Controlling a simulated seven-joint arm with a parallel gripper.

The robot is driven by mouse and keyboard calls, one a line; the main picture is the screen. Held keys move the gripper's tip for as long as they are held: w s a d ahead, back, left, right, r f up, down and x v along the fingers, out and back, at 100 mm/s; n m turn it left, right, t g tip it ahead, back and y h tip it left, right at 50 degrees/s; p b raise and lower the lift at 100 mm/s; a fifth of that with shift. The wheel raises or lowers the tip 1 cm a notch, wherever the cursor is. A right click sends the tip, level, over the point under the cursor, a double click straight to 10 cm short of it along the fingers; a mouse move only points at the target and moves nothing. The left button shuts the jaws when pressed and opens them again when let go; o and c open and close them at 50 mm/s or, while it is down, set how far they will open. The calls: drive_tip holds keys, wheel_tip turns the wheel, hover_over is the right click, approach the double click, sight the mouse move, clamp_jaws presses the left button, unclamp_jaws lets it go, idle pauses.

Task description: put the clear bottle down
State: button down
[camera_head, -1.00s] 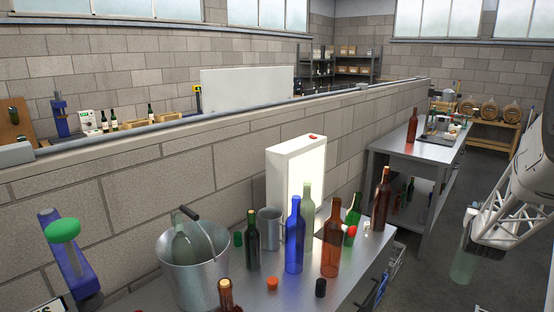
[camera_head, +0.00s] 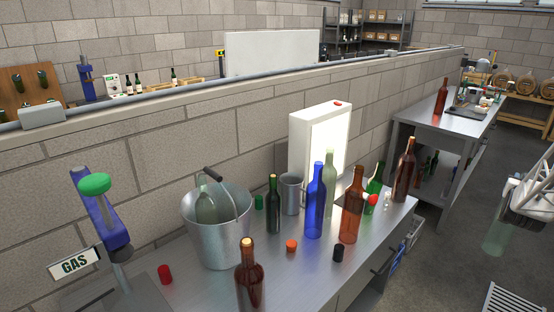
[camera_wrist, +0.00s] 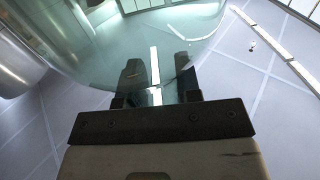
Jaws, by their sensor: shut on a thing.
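The clear bottle (camera_head: 496,236), pale and greenish, hangs below my gripper (camera_head: 515,211) at the right edge of the head view, over the floor, apart from the benches. In the wrist view my gripper (camera_wrist: 160,82) is shut on the clear bottle (camera_wrist: 95,40), whose see-through glass fills much of the upper left. Its far end is out of view there. The near steel bench (camera_head: 205,287) stands left of my gripper.
On the bench stand a metal bucket (camera_head: 217,237) with a bottle inside, a blue bottle (camera_head: 315,205), a brown bottle (camera_head: 352,208), a dark green bottle (camera_head: 273,208) and a lit panel (camera_head: 318,150). Loose caps lie between them. The bench's front left has some bare surface.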

wheel_tip(320, 180, up, 26)
drive_tip(key=w+a+n+t+y, duration=0.1)
drive_tip(key=w+a+n+y, duration=0.4)
drive_tip(key=a, duration=1)
drive_tip(key=w+a+n+t+y, duration=0.1)
drive_tip(key=w+a+t+y, duration=0.15)
drive_tip(key=w+a, duration=0.75)
drive_tip(key=w+a+n+t+y, duration=0.15)
drive_tip(key=a+y, duration=0.35)
drive_tip(key=a, duration=1.4)
drive_tip(key=s+a+n+g+y, duration=0.2)
drive_tip(key=s+a+n+y, duration=0.15)
drive_tip(key=a, duration=1.15)
drive_tip(key=s+a+n+g+y, duration=0.3)
drive_tip(key=a+y, duration=0.2)
drive_tip(key=a, duration=1)
drive_tip(key=s+a+n+g+y, duration=0.2)
drive_tip(key=s+a+n+y, duration=0.2)
drive_tip(key=a, duration=1.1)
wheel_tip(320, 180, down, 12)
drive_tip(key=shift+w+r, duration=0.15)
drive_tip(key=shift+w, duration=0.05)
wheel_tip(320, 180, down, 6)
drive_tip(key=shift+f, duration=0.2)
